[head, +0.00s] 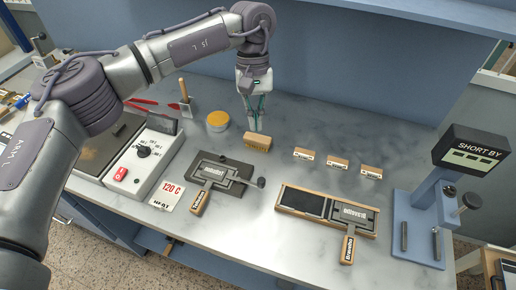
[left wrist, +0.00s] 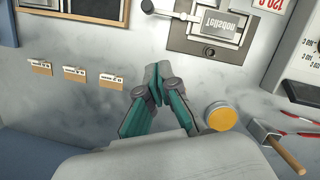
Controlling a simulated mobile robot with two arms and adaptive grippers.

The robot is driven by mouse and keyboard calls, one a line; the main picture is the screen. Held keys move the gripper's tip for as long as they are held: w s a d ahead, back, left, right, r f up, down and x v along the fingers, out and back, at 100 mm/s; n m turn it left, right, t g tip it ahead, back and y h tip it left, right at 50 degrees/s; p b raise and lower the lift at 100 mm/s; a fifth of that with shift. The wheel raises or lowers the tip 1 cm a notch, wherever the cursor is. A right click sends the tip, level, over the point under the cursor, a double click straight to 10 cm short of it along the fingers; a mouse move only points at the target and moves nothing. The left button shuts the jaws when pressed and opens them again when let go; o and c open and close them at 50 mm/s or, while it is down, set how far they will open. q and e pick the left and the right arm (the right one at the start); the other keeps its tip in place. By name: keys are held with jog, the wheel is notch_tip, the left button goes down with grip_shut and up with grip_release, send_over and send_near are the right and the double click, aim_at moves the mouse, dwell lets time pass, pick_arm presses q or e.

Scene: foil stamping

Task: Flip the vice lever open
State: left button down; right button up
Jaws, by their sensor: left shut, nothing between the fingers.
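The vice (head: 222,172) is a dark grey plate holding a lettered block, on the marble bench left of centre. Its lever (head: 261,183) ends in a dark round knob on the plate's right side. In the left wrist view the vice (left wrist: 180,42) is at the top, with the lever's knob (left wrist: 147,6) at the top edge. My left gripper (head: 256,126) points down behind the vice, apart from the lever. Its fingers (left wrist: 157,78) are shut together and empty. My right gripper is out of view.
A tan block (head: 257,146) stands just below my left fingertips. An orange round tin (head: 218,120) is to their left, and three small labelled blocks (head: 335,163) are to the right.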

aim_at(245, 180)
pick_arm(q)
jog(key=p+x, duration=0.3)
jog(key=x, duration=0.6)
jog(key=shift+s+f+p, duration=0.2)
jog(key=shift+f+p, duration=0.05)
jog(key=shift+p, duration=0.1)
jog(key=s, duration=0.1)
jog(key=s+p, duration=0.2)
jog(key=shift+s+d+r, duration=0.1)
jog(key=shift+d+r, duration=0.05)
jog(key=shift+d, duration=0.15)
jog(key=shift+s, duration=0.35)
jog(key=shift+w+d, duration=0.1)
